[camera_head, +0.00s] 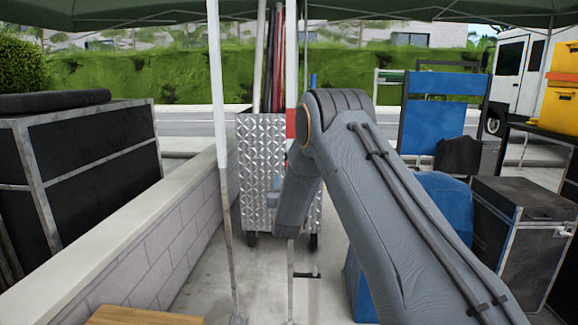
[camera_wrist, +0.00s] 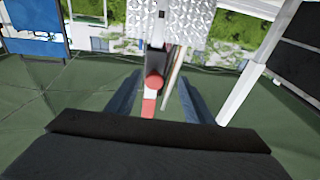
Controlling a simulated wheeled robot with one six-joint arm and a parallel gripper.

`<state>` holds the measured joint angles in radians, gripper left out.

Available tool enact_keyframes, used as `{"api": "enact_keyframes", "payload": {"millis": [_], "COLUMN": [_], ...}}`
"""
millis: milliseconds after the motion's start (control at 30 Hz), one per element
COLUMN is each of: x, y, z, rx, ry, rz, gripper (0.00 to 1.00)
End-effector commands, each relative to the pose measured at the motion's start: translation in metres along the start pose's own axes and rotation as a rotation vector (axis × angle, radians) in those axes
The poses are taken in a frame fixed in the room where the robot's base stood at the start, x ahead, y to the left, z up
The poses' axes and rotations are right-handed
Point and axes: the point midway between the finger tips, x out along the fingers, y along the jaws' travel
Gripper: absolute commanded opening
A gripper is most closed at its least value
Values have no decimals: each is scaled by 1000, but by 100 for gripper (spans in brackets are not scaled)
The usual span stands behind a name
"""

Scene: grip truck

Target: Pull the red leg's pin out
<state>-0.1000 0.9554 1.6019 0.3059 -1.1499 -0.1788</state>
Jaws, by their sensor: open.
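The red leg is an upright white canopy pole with a red band (camera_head: 291,122) in the head view, partly hidden behind my arm. In the wrist view, which looks upside down, a red rounded end (camera_wrist: 153,80) and a red-and-white piece (camera_wrist: 149,107) lie between the fingers. I cannot tell which of these is the pin. My gripper (camera_wrist: 159,82) is open, with one blue-grey finger on each side and clear gaps to the red parts. In the head view my arm mostly hides the gripper.
A diamond-plate cart (camera_head: 258,150) holding upright poles stands behind the leg. Another white pole (camera_head: 217,100) stands left, by a low block wall (camera_head: 150,240). Black cases (camera_head: 520,225) and blue items stand right. The green canopy (camera_head: 400,10) is overhead.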

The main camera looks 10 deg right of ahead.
Motion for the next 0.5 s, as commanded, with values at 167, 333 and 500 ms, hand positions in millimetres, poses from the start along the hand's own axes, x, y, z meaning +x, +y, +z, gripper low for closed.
{"api": "enact_keyframes", "payload": {"millis": [167,333,500], "x": [7,8,25], "y": [0,2,4], "z": [-3,-7,-13], "rx": [-8,-11,-10], "ry": [187,252,257], "rz": [58,80,81], "gripper": [47,47,47]}}
